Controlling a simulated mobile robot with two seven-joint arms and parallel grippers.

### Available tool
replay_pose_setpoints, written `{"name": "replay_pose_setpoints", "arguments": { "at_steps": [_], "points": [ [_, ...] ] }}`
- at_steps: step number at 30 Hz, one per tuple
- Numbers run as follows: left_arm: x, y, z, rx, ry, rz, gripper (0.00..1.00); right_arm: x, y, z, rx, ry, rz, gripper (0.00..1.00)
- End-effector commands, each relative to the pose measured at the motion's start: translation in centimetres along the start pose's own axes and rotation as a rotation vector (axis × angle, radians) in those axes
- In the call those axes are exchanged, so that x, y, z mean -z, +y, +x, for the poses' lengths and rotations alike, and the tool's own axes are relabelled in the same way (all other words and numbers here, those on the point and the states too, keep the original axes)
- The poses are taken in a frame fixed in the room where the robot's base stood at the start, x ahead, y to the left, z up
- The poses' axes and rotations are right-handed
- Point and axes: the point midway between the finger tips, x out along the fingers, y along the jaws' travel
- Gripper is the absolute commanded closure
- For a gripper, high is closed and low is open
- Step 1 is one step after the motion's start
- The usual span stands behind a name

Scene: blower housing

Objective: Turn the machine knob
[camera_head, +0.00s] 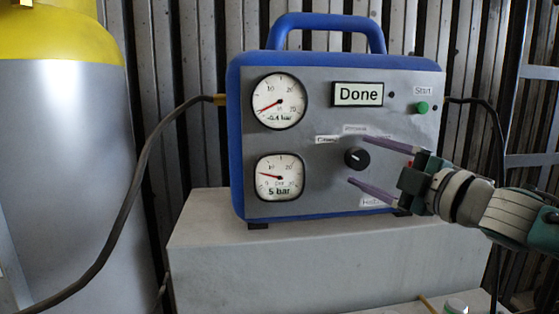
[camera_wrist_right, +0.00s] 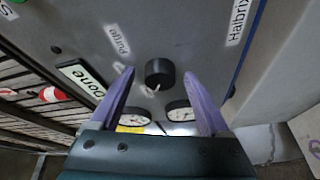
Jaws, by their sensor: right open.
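The machine (camera_head: 330,198) is a blue-framed box with a grey front panel. Its black round knob (camera_head: 357,158) sits low on the panel, right of the lower gauge. The knob also shows in the right wrist view (camera_wrist_right: 159,73), with a small white pointer mark. My right gripper (camera_head: 356,160) comes in from the right with its purple fingers spread, one above and one below the knob. In the right wrist view the fingers (camera_wrist_right: 166,88) are apart and the knob lies between and just beyond their tips. I cannot tell that either finger touches it. My left gripper is not in view.
The display (camera_head: 358,94) reads "Done". A green Start button (camera_head: 422,107) is at the upper right. Two gauges (camera_head: 279,101) are on the left side. The machine stands on a grey block (camera_head: 205,250). A large yellow-topped cylinder (camera_head: 75,150) and a hose (camera_head: 130,205) are at left.

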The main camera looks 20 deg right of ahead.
Motion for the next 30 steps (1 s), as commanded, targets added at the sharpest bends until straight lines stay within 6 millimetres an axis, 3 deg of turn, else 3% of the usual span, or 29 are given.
{"name": "replay_pose_setpoints", "arguments": {
  "at_steps": [7,21,30],
  "points": [
    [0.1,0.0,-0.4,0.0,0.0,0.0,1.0,0.0,0.0,-1.5,0.002,0.0,0.002,0.2],
    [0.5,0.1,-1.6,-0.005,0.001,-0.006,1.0,0.0,0.0,-8.9,0.002,-0.001,0.001,0.2],
    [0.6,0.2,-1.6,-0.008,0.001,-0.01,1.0,0.0,0.0,-10.0,0.0,0.0,0.0,0.2]
  ]
}}
